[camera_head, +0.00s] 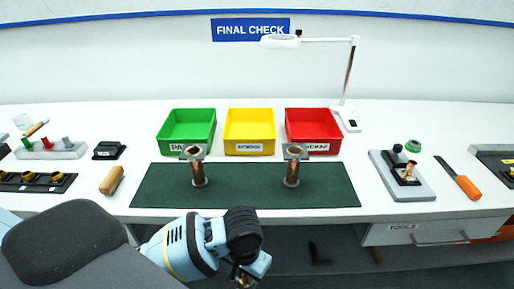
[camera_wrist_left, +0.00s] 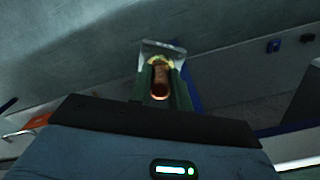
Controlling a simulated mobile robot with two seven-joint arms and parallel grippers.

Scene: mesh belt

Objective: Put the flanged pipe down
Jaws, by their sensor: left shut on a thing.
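My left gripper (camera_head: 243,277) is low in front of the bench's front edge, near the bottom of the head view. In the left wrist view it (camera_wrist_left: 161,72) is shut on a copper flanged pipe (camera_wrist_left: 160,84), with a squarish pale flange plate at its far end. The pipe is mostly hidden in the head view. Two similar flanged pipes, a left one (camera_head: 199,172) and a right one (camera_head: 292,170), stand upright on the dark green mat (camera_head: 245,188). My right gripper is not in view.
Green (camera_head: 187,145), yellow (camera_head: 249,145) and red (camera_head: 312,142) bins stand behind the mat. A white lamp (camera_head: 347,85) rises at the back right. The mat is clear between the standing pipes. A grey fixture (camera_head: 415,190) and an orange-handled tool (camera_head: 467,188) lie right.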

